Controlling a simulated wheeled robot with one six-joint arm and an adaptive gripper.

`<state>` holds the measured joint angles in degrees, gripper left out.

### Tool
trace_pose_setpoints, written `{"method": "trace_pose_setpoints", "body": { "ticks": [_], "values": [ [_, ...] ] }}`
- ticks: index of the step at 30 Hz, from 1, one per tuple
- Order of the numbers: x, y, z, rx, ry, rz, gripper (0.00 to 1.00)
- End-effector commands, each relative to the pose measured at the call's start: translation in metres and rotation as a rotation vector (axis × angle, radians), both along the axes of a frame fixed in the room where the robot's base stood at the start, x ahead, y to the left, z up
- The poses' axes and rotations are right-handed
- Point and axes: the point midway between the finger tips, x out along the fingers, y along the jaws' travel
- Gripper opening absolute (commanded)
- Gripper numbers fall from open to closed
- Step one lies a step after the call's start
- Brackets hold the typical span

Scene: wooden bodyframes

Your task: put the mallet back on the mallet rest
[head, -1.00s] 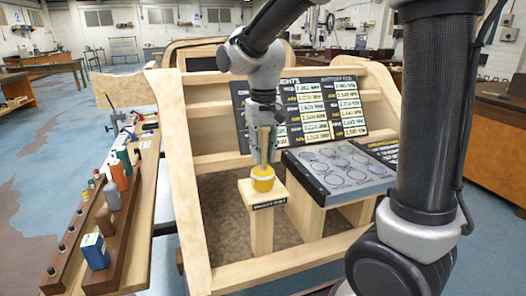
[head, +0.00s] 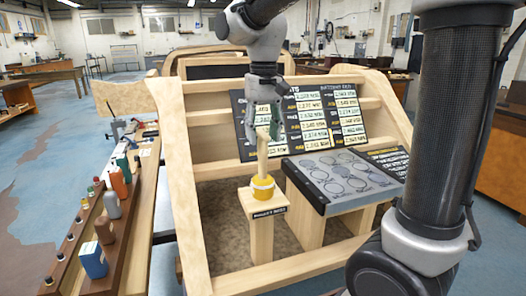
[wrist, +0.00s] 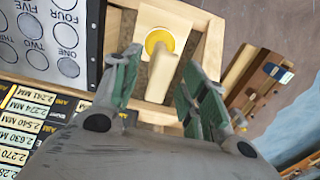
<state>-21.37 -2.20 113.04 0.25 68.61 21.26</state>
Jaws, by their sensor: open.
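The mallet has a yellow head (head: 262,188) and a pale wooden handle (head: 262,155). It stands head down, handle up, on top of the mallet rest, a wooden post (head: 261,235) with a dark label. The head appears to touch the post's top. My gripper (head: 262,132) is open above the head, near the handle's upper end. In the wrist view, the fingers of my gripper (wrist: 162,62) stand apart on either side of the handle (wrist: 161,78), with gaps beside it. The yellow head (wrist: 159,40) shows beyond them.
A sloped panel with printed circles (head: 345,178) stands close to the right of the rest. A dark board of number labels (head: 305,118) is behind. The wooden frame (head: 187,180) surrounds them. A side bench at left holds bottles and a blue box (head: 92,261).

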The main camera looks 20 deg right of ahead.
Motion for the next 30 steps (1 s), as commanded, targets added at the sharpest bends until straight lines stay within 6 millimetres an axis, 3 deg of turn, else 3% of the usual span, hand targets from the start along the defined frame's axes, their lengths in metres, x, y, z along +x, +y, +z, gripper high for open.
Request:
{"method": "trace_pose_setpoints", "body": {
  "ticks": [6, 14, 17, 20, 24, 30],
  "values": [
    [0.0, 0.0, 0.033, 0.001, -0.001, 0.0, 0.43],
    [-0.006, -0.007, 0.042, 0.003, -0.009, -0.002, 0.43],
    [-0.027, -0.032, 0.044, 0.016, -0.05, -0.006, 0.43],
    [-0.064, -0.069, 0.04, 0.029, -0.122, -0.011, 0.43],
    [-0.123, -0.113, 0.021, 0.028, -0.232, -0.012, 0.43],
    [-0.178, -0.143, -0.011, 0.004, -0.343, -0.009, 0.43]
  ]
}}
